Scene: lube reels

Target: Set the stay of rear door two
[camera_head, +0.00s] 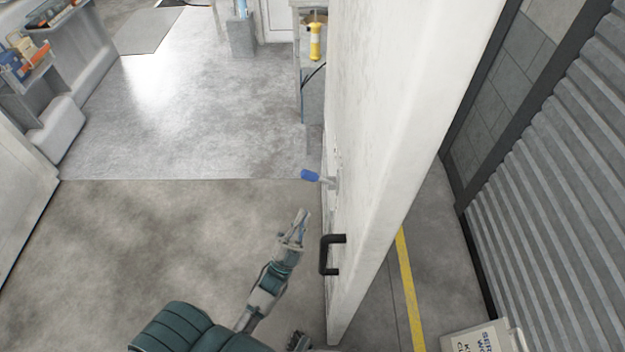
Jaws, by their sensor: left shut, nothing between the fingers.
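A white door (385,150) stands open and runs up the middle of the head view, seen nearly edge-on. A black pull handle (325,255) is on its left face, towards the lower end. A small lever with a blue grip (310,175) sticks out from the same face, above the handle in the picture; it looks like the stay. My left gripper (300,216) is shut and empty, left of the door, just below the blue grip and apart from it. A grey part at the bottom edge (298,341) looks like my right gripper, mostly cut off; its jaws are unclear.
Open grey floor (130,250) lies to the left. A shelf with tools (40,60) stands at the far left. A yellow bottle (315,42) is behind the door. A ribbed shutter (560,170), a yellow floor line (410,290) and a lettered sign (485,338) are on the right.

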